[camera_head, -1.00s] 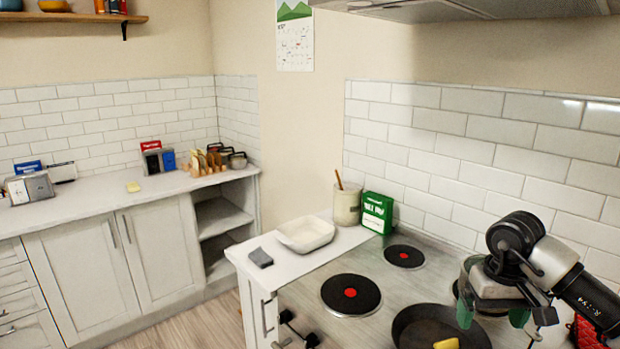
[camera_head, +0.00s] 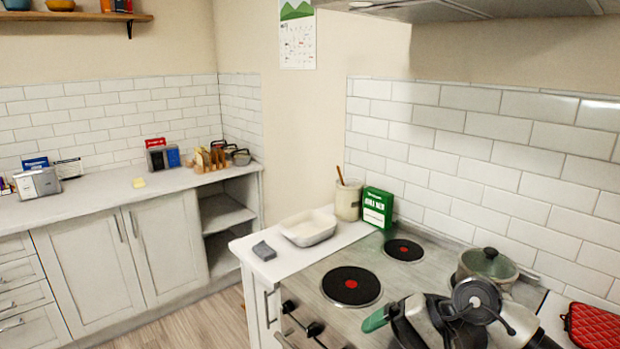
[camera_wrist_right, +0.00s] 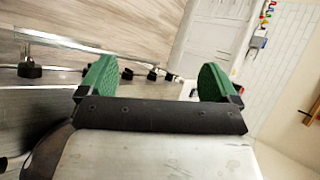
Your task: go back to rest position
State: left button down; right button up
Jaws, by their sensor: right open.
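My right gripper (camera_wrist_right: 157,80) is open and empty in the wrist view, its two green fingers spread wide apart. In the head view my right arm comes in from the lower right over the stove front, and one green fingertip (camera_head: 376,320) shows left of the wrist. The other finger is hidden there. The stove (camera_head: 325,272) lies under and beside the arm, which covers its front right part. My left gripper is not in view.
A lidded pot (camera_head: 487,264) stands just behind my arm, and a red potholder (camera_head: 592,326) lies at right. A white dish (camera_head: 308,229), grey block (camera_head: 263,250), utensil crock (camera_head: 348,201) and green box (camera_head: 377,208) stand left of the burners.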

jog(key=s+a+r+m+t+y, duration=0.1)
jog(key=a+r+m+t+y, duration=0.3)
jog(key=m, duration=0.6)
jog(key=s+a+r+m+t+y, duration=0.2)
jog(key=a+r+m+t+y, duration=0.25)
jog(key=m, duration=0.55)
jog(key=s+d+f+m+t+h, duration=0.1)
jog(key=d+f+m+t+h, duration=0.5)
jog(key=m, duration=1)
jog(key=d+f+m+t+h, duration=0.2)
jog(key=d+f+m+h, duration=0.45)
jog(key=m+h, duration=0.7)
jog(key=s+d+f+m+g+y, duration=0.1)
jog(key=s+d+f+m+g, duration=0.1)
jog(key=s+f+m+g, duration=0.75)
jog(key=s+d+f+m+g+y, duration=0.1)
jog(key=s+f+m+g, duration=0.5)
jog(key=s, duration=0.6)
notch_tip(320, 180, down, 24)
jog(key=s+d+f+g, duration=0.1)
jog(key=s+d+f, duration=0.2)
jog(key=s+f, duration=1.3)
jog(key=shift+s+h, duration=0.3)
jog(key=shift+s, duration=0.2)
